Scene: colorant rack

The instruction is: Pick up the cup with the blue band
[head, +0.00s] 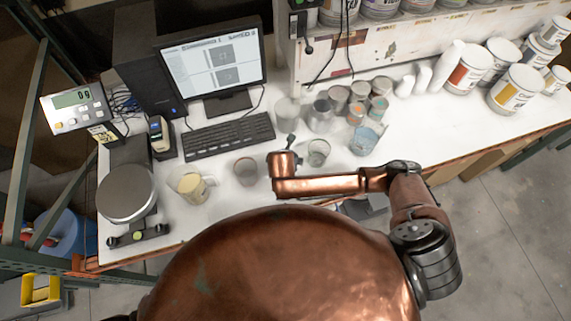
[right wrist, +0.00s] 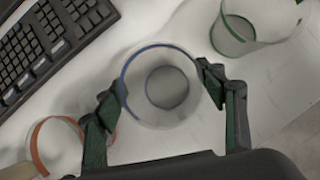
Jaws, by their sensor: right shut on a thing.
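The cup with the blue band (right wrist: 160,112) is clear, and the right wrist view looks down into it, with its round bottom showing. My right gripper (right wrist: 161,84) is shut on it, one finger on each side of the rim. In the head view my right gripper (head: 288,143) is over the table, right of the keyboard, and I cannot pick out the held cup there. I cannot tell whether the cup touches the table. My left gripper is not in view.
A green-banded cup (right wrist: 237,38) stands close on the right, and an orange-banded cup (right wrist: 53,147) close on the left. The keyboard (head: 229,136), a pitcher with yellowish contents (head: 190,185) and a scale (head: 127,193) are further left. Several jars stand behind.

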